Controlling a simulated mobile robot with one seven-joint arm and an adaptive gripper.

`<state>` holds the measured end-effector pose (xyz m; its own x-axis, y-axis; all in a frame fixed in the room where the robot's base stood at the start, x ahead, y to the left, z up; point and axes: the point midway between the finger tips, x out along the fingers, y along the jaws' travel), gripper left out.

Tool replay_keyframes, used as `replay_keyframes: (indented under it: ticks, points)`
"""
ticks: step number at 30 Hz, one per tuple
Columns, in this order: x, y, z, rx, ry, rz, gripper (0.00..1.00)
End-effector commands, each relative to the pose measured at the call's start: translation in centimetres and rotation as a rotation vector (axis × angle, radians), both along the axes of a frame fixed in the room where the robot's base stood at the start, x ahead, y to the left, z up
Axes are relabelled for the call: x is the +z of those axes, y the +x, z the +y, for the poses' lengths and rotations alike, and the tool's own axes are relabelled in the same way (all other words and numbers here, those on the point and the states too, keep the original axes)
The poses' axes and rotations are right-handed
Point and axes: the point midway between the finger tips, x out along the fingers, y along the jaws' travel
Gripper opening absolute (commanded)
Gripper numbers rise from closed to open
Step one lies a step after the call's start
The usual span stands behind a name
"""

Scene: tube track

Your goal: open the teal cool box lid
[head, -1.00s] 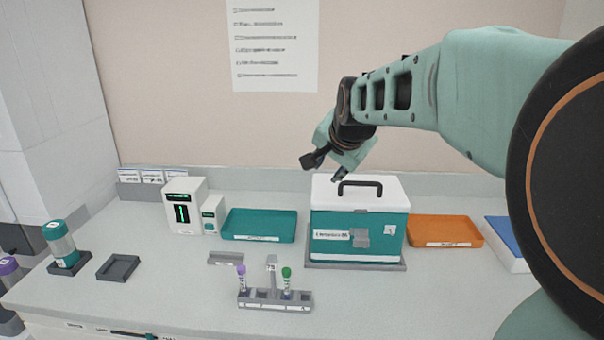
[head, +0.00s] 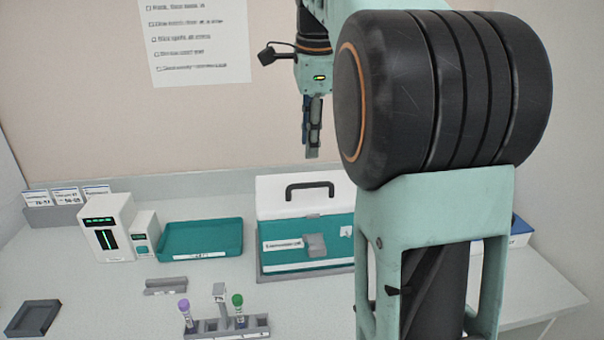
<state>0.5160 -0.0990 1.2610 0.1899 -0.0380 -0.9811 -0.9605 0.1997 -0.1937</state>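The teal cool box (head: 290,255) stands on the bench, right of the teal tray. Its white lid (head: 270,193) is shut, with a black handle (head: 310,186) folded up on top. A grey latch (head: 315,243) sits on the front face. My arm hides the right part of the box. My gripper (head: 312,152) points down above the lid and handle, apart from them. I see its fingers almost edge-on, so their opening does not show. Nothing shows held in it.
A teal tray (head: 170,254) and a white device (head: 108,228) stand left of the box. A tube rack (head: 257,327) with purple- and green-capped tubes stands in front. A dark square holder (head: 32,318) is at the front left.

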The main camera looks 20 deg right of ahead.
Motion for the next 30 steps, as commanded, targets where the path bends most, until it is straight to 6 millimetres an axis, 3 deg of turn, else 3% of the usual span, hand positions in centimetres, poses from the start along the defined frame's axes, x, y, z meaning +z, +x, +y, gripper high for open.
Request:
replay_keyframes:
  ticks: [9,15,28,30]
  points:
    - [-6.0,1.1,-0.2,0.004,0.000,0.002,0.27]
    - [-8.7,1.7,-0.3,0.004,-0.001,0.000,0.27]
    - [-9.7,1.9,-0.3,0.005,-0.001,-0.002,0.27]
    - [-9.7,1.9,-0.3,0.005,-0.001,-0.002,0.21]
